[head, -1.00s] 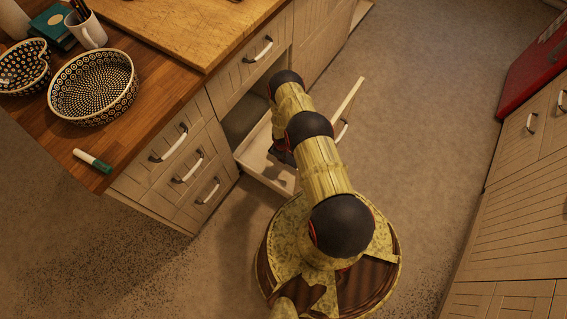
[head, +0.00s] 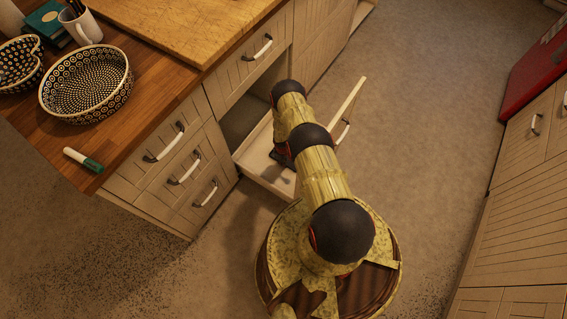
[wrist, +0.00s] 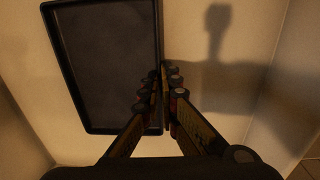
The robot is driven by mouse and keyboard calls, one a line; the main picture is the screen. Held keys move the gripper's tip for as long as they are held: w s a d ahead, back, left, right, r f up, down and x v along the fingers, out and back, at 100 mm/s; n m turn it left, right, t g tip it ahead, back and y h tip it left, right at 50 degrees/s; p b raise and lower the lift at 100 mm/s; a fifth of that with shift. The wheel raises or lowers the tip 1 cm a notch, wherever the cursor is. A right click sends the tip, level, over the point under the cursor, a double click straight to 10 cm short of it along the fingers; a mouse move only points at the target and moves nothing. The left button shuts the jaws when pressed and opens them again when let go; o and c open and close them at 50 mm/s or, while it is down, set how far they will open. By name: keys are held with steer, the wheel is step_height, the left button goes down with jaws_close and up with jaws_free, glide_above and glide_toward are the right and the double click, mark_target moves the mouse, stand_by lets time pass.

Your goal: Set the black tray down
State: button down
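In the wrist view the black tray (wrist: 105,65), a flat rectangle with a raised rim, lies over the pale floor of the open drawer (wrist: 245,60). My gripper (wrist: 168,75) has its two fingers close together on either side of the tray's right rim, pinching it. I cannot tell whether the tray's underside touches the drawer floor. In the head view the open drawer (head: 262,172) stands out from the cabinet. My arm hides most of my gripper and the tray there.
The wooden counter (head: 150,85) at left carries a patterned bowl (head: 88,85), a heart-shaped patterned dish (head: 18,65), a white mug (head: 82,27) and a marker (head: 83,160). Cabinets with a red item (head: 535,75) stand at right. The floor between (head: 420,120) is clear.

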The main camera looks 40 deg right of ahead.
steer(key=c, duration=2)
jaws_free()
steer(key=shift+c, duration=0.2)
step_height(320, 180, up, 12)
steer(key=p, duration=0.5)
steer(key=shift+a+p, duration=0.25)
steer(key=shift+p, duration=0.1)
steer(key=shift+s, duration=0.1)
steer(key=shift+s, duration=0.1)
